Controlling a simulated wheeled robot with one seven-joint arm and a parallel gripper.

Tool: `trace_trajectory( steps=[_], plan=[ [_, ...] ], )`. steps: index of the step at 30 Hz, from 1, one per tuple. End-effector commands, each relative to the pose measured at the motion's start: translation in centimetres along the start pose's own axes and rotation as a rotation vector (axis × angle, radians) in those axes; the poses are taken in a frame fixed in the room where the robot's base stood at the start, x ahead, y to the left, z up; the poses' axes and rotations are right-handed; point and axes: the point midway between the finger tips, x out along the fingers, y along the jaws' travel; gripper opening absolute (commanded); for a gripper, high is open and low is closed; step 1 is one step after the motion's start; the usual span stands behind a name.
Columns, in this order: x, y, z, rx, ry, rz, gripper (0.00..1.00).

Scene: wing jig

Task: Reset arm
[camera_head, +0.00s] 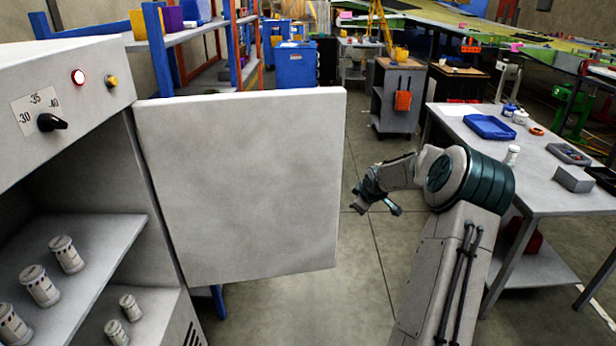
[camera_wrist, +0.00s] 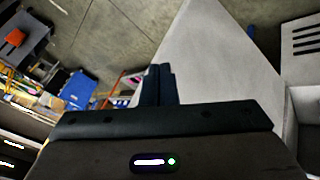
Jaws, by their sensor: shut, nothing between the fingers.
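My arm reaches up from the lower right in the head view, bent at a teal-banded joint. My gripper (camera_head: 376,196) hangs in open air to the right of the cabinet's open door (camera_head: 240,190), apart from it. In the wrist view my gripper's dark fingers (camera_wrist: 158,84) are together with nothing between them. The pale door panel (camera_wrist: 215,70) also shows in the wrist view, beyond and to the right of the fingers.
The open cabinet (camera_head: 75,120) at left holds several white canisters on its shelves. A grey worktable (camera_head: 560,190) with a blue tray (camera_head: 488,127) stands at right, close to my arm. A grey cart (camera_head: 398,105) stands farther back. Floor between door and table is clear.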

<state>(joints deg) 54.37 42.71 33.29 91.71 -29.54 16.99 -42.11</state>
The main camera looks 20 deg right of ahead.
Motion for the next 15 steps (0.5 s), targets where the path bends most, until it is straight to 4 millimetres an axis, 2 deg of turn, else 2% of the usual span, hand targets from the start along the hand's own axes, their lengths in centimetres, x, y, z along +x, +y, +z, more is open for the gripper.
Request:
trace_trajectory(
  steps=[5,8,11,15],
  plan=[
    [-0.4,-0.2,-0.3,-0.002,-0.004,-0.002,0.0],
    [-1.6,-1.5,-1.6,-0.006,-0.022,-0.015,0.0],
    [-4.0,-4.0,-3.4,-0.006,-0.059,-0.035,0.0],
    [-8.4,-8.1,-5.5,0.019,-0.125,-0.057,0.0]
  ],
)
